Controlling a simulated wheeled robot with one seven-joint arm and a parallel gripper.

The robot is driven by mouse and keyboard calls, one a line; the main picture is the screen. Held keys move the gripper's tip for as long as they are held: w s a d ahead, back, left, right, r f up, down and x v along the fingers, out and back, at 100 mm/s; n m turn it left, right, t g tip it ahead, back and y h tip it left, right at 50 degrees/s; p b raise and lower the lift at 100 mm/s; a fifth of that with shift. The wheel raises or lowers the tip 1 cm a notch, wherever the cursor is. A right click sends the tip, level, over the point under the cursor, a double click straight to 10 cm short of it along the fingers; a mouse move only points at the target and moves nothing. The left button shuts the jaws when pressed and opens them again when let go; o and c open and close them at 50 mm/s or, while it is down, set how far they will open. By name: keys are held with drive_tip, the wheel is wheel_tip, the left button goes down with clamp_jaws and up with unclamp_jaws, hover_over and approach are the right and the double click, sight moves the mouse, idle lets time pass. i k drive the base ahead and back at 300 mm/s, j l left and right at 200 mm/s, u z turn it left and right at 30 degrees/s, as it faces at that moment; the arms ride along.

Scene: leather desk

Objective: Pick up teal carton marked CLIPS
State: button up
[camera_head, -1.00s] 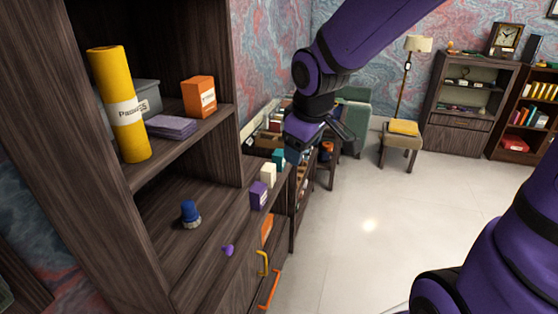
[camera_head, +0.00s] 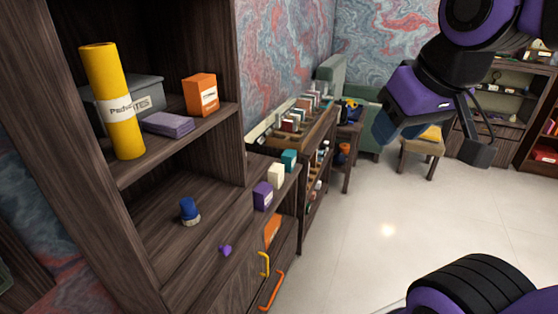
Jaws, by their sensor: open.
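A small teal carton (camera_head: 289,160) stands at the far end of the desk's wooden ledge, behind a cream carton (camera_head: 275,176) and a purple carton (camera_head: 262,195) in the same row. Any marking on the teal carton is too small to read. My gripper (camera_head: 433,140) is in the air at the upper right, well to the right of the teal carton and apart from it. Its jaws are open, and I see nothing held between them. The teal carton is not covered by my arm.
A yellow roll (camera_head: 112,100), an orange box (camera_head: 200,95) and a purple stack (camera_head: 167,124) are on the upper shelf. A blue-capped item (camera_head: 189,211) and a small purple piece (camera_head: 225,250) lie on the desk. Open floor (camera_head: 370,240) is at the right.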

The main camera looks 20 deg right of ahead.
sight(288, 157)
drive_tip(key=i+l+u, duration=0.2)
drive_tip(key=l+u, duration=0.25)
drive_tip(key=l, duration=0.35)
drive_tip(key=l+u, duration=0.5)
drive_tip(key=l, duration=0.35)
drive_tip(key=l+u, duration=0.45)
drive_tip(key=l, duration=0.4)
drive_tip(key=l+u, duration=0.3)
drive_tip(key=l, duration=0.25)
drive_tip(key=l+u, duration=0.3)
drive_tip(key=l, duration=0.3)
drive_tip(key=k+l+u, duration=0.1)
drive_tip(key=l+u, duration=0.2)
drive_tip(key=l, duration=0.25)
drive_tip(key=k+l+u, duration=0.1)
drive_tip(key=l+u, duration=0.2)
drive_tip(key=l, duration=0.2)
